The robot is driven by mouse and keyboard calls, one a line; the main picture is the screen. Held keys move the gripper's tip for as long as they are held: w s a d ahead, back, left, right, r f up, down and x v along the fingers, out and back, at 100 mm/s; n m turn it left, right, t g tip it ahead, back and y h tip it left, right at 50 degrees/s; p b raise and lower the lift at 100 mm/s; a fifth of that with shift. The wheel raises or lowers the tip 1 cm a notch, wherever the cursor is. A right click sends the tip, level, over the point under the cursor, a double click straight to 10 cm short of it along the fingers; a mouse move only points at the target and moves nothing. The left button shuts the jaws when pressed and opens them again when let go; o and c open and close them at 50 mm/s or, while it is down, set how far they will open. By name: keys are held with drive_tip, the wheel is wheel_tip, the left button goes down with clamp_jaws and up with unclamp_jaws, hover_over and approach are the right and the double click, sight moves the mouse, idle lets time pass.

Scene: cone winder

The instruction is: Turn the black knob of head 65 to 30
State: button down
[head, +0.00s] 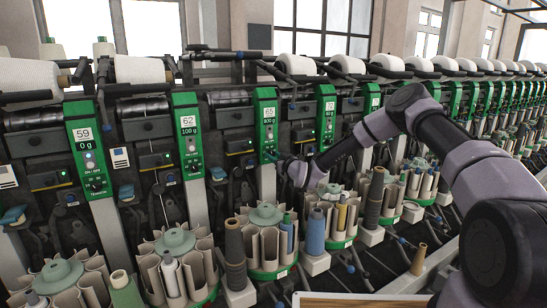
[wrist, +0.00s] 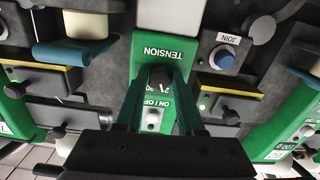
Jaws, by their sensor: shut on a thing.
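Head 65 is a green panel (head: 265,112) in the middle of the head view, with a white number plate reading 65 and a weight in grams too small to read surely. My gripper (head: 276,157) reaches its lower part from the right and covers its knob there. In the wrist view the panel appears turned over, with the word TENSION (wrist: 172,50) beyond the fingers. My gripper (wrist: 160,82) is shut on the black knob (wrist: 160,75), one dark green finger on each side. The knob's pointer and scale are mostly hidden. The ON/OFF button (wrist: 153,120) shows between the fingers.
Neighbouring green panels of head 62 (head: 188,125) and head 59 (head: 88,150) stand to the left. A blue JOIN button (wrist: 222,58) sits beside the panel in the wrist view. Bobbin magazines (head: 265,235) and standing cones (head: 235,255) crowd the space below.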

drive_tip(key=m, duration=0.4)
drive_tip(key=shift+m, duration=2.6)
drive_tip(key=c, duration=0.5)
unclamp_jaws()
drive_tip(key=shift+s, duration=0.1)
drive_tip(key=v, duration=1)
drive_tip(key=shift+s+d, duration=0.25)
drive_tip(key=shift+s, duration=0.05)
